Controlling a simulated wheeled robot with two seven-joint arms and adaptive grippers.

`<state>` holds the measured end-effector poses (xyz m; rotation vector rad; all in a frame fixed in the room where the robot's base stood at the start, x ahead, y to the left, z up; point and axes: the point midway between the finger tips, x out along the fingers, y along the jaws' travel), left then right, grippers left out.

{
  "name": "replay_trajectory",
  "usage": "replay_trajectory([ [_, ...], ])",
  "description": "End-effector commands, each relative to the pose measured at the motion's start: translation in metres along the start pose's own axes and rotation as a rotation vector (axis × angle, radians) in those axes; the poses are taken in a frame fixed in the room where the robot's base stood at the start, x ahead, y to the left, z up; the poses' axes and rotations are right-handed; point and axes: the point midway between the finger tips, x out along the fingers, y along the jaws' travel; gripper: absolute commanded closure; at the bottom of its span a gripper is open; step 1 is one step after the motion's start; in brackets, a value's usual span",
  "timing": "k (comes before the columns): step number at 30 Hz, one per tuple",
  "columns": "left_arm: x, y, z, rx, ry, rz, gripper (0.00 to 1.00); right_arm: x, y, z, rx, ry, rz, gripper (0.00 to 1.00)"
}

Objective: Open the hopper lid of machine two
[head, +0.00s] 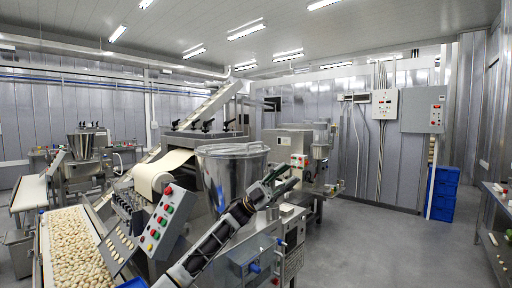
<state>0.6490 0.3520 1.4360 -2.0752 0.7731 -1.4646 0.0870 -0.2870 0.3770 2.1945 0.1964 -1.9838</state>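A steel hopper (226,180), a wide cone, stands on the machine in the middle of the head view. A flat grey lid (232,149) lies across its top and looks shut. No label shows which machine is number two. My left arm comes up from the bottom edge, passing in front of the hopper's lower right. My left gripper (288,178) is just right of the hopper, below the lid's level and apart from the lid. Its two dark fingers look spread with nothing between them. My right gripper is not in view.
A button panel (166,219) and a dough sheet roll (156,174) are left of the hopper. A conveyor of pasta pieces (71,245) runs at lower left. Another machine (293,150) stands behind. Blue crates (442,193) stand far right; the floor (385,245) between is clear.

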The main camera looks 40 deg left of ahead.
Motion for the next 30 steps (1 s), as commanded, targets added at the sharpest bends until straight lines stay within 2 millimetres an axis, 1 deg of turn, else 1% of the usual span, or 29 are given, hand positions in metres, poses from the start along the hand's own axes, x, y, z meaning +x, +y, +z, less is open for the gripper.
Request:
replay_trajectory([
  [3,-0.002,-0.009,-0.011,0.042,-0.013,0.051,0.65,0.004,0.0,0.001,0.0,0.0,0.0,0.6],
  [15,-0.007,-0.035,-0.043,0.166,-0.068,0.21,0.65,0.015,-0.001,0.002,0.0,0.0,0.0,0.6],
  [30,-0.015,-0.057,-0.084,0.311,-0.155,0.402,0.65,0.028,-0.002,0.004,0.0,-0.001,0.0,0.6],
])
